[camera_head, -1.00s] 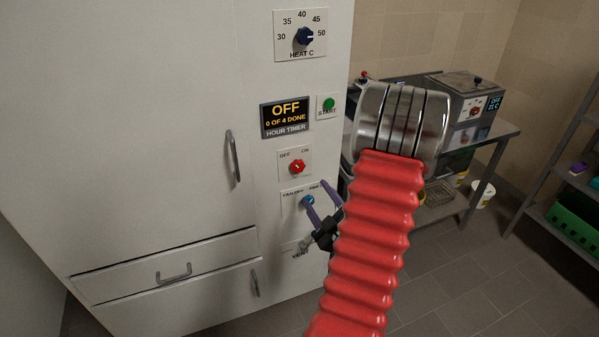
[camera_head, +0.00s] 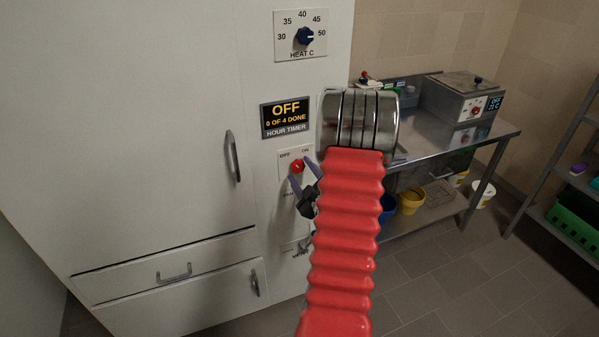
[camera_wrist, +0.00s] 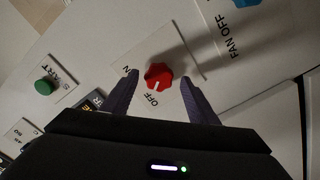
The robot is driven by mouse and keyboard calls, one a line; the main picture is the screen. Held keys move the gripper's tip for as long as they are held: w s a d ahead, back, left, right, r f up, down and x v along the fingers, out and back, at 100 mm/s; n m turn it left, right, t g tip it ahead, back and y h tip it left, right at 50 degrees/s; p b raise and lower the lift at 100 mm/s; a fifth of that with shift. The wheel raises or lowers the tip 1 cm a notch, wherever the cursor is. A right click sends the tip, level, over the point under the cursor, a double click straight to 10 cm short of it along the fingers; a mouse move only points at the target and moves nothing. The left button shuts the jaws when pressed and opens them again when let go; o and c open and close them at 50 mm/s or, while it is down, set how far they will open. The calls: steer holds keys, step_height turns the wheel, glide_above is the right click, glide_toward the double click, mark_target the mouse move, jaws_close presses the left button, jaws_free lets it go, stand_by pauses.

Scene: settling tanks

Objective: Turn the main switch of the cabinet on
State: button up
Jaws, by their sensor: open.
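The cabinet (camera_head: 170,120) is large and white, filling the left of the head view. Its main switch is a red knob (camera_head: 297,166) on a plate marked OFF and ON. The red knob also shows in the wrist view (camera_wrist: 158,76), its white mark toward OFF. My gripper (camera_head: 303,171) is open, its two purple fingers reaching to either side of the red knob. In the wrist view the fingertips flank the knob; I cannot tell whether they touch it. The display (camera_head: 286,117) reads OFF, 0 OF 4 DONE.
A blue fan knob (camera_wrist: 245,2) sits beside the switch in the wrist view. A door handle (camera_head: 233,157) stands out to the left. A steel table (camera_head: 430,135) stands at right.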

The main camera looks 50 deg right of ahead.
steer(key=shift+w+d, duration=0.3)
steer(key=shift+w, duration=0.25)
steer(key=shift+c, duration=0.5)
steer(key=shift+a, duration=0.15)
steer(key=c, duration=0.9)
